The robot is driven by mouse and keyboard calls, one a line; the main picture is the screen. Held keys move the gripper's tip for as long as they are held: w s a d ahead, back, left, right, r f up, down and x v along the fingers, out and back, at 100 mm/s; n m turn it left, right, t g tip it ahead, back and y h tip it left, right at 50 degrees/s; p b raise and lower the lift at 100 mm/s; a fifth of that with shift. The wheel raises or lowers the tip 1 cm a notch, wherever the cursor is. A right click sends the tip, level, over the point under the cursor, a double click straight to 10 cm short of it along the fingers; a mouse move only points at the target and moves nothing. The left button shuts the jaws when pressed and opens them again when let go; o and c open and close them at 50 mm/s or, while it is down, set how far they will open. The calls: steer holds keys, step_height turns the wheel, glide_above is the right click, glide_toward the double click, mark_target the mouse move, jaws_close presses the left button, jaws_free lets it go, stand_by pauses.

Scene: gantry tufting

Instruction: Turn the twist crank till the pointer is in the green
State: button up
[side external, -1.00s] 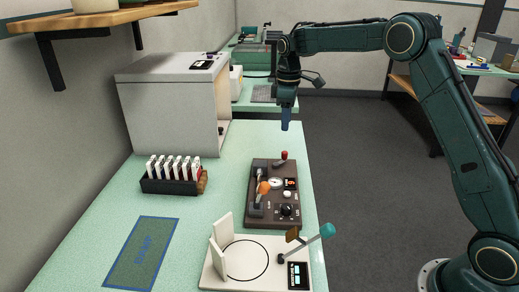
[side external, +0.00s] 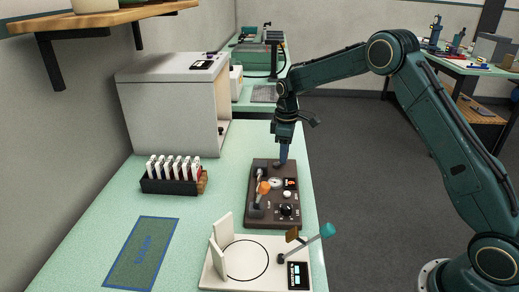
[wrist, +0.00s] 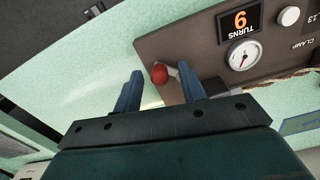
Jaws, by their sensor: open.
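The twist crank's red knob (wrist: 159,74) shows between the blue fingertips of my open gripper (wrist: 160,72) in the wrist view. Neither finger is clearly shut on it. In the side view my gripper (side external: 283,158) points down at the far end of the dark control panel (side external: 262,221) and hides the knob. The round white gauge (wrist: 243,55) sits on the panel and also shows in the side view (side external: 275,182). Its pointer is too small to read against a green zone. The turns display (wrist: 239,20) beside it has one lit orange digit, upside down in the wrist view.
An orange-knobbed lever (side external: 263,188) stands on the panel. In front is a white fixture (side external: 217,277) with a teal-handled lever (side external: 327,231). A black rack (side external: 172,186) of white-topped pieces and a grey box (side external: 165,112) stand left. The green bench (side external: 105,222) is clear around the mat.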

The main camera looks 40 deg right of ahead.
jaws_close()
steer(key=shift+s+m, duration=0.1)
steer(key=shift+m, duration=0.2)
steer(key=m, duration=0.2)
steer(key=s+m, duration=0.1)
steer(key=shift+a+m, duration=0.1)
steer(key=shift+m, duration=0.3)
steer(key=shift+s+a+m, duration=0.2)
steer(key=shift+s+m, duration=0.15)
steer(key=shift+m, duration=0.75)
steer(key=shift+s+a+m, duration=0.15)
steer(key=shift+s+m, duration=0.15)
steer(key=shift+m, duration=0.8)
jaws_free()
